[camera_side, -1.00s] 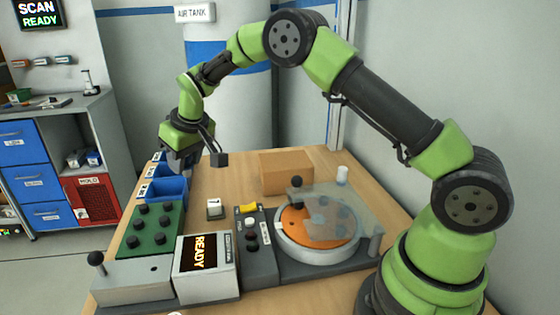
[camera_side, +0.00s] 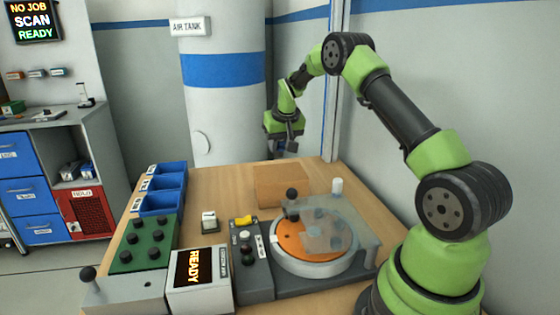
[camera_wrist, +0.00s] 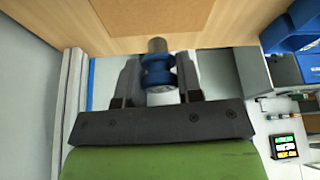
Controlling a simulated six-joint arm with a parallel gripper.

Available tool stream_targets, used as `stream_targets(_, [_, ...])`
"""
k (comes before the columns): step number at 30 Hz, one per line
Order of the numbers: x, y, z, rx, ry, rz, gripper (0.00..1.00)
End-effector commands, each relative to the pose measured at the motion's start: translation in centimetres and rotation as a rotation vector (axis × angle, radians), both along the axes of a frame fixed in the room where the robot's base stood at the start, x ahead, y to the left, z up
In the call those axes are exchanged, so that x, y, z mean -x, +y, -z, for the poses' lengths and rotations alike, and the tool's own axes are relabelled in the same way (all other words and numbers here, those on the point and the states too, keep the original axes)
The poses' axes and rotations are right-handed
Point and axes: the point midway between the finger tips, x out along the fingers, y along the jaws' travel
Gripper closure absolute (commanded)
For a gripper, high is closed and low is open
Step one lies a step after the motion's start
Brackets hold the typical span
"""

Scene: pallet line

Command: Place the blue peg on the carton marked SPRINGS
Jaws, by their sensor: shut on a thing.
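My gripper (camera_side: 286,147) is raised beyond the back edge of the table, behind the carton in the side view. In the wrist view my gripper (camera_wrist: 159,78) is shut on the blue peg (camera_wrist: 156,66), which has blue collars and a grey end. The peg sits between the two fingers, clear of any surface. No SPRINGS marking is readable on the faces I see.
Blue bins (camera_side: 160,203) stand along the table's left edge, behind a green block with black knobs (camera_side: 146,242). A turntable (camera_side: 312,262) with a clear cover is in front of the carton. A white cylinder (camera_side: 337,186) stands to the carton's right.

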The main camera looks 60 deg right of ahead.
Motion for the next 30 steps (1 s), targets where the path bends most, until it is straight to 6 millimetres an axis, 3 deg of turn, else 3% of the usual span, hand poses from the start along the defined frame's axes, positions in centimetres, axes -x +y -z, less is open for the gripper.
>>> stream_targets(10, [0.0,0.1,4.3,-0.001,0.000,-0.001,0.91])
stream_targets(22, [0.0,0.1,4.8,0.000,-0.001,-0.001,0.91])
stream_targets(23, [-0.1,0.1,4.8,0.000,-0.001,-0.001,0.62])
stream_targets(25, [-0.1,0.1,4.7,0.001,-0.002,-0.001,0.46])
stream_targets(26, [-0.1,0.1,4.7,0.001,-0.002,-0.001,0.41])
stream_targets(30, [-0.1,0.1,4.7,0.000,-0.001,-0.001,0.41])
